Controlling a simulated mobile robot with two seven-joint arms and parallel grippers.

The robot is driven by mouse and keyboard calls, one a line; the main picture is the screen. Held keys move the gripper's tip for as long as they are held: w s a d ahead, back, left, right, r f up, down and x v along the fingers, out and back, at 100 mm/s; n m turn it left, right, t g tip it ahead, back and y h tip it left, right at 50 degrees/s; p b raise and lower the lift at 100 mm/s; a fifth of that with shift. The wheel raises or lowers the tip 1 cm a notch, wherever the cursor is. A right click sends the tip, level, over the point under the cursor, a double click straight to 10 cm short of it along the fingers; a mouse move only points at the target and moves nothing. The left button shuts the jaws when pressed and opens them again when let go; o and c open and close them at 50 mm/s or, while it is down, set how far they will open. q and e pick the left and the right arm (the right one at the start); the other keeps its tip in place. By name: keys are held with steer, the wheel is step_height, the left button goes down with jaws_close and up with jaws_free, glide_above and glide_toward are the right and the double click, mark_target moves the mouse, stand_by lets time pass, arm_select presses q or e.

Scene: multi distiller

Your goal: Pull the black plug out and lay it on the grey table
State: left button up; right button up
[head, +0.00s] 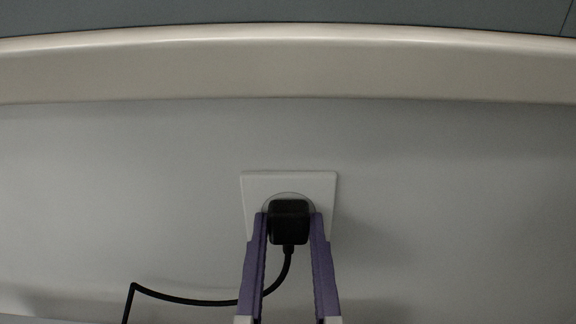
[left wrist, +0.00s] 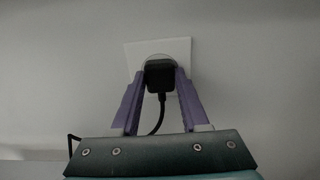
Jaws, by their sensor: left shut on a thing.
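The black plug (head: 289,221) is at the round recess of a white wall socket (head: 258,184) in the head view. Its black cable (head: 180,299) hangs down from it and bends off to the left. My left gripper (head: 290,222) is shut on the plug, with one purple finger on each side of it. The left wrist view also shows the plug (left wrist: 159,76) between the two fingers (left wrist: 160,80), in front of the socket plate (left wrist: 136,55). I cannot tell how deep the plug sits in the socket. My right gripper and the grey table are not clearly in view.
A pale grey wall (head: 130,190) surrounds the socket and is clear on both sides. A beige ledge or rim (head: 290,70) runs across the upper part of the head view, with a dark grey surface (head: 290,12) beyond it.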

arm_select(q)
jaws_close()
stand_by(0.4)
steer(key=shift+s, duration=3)
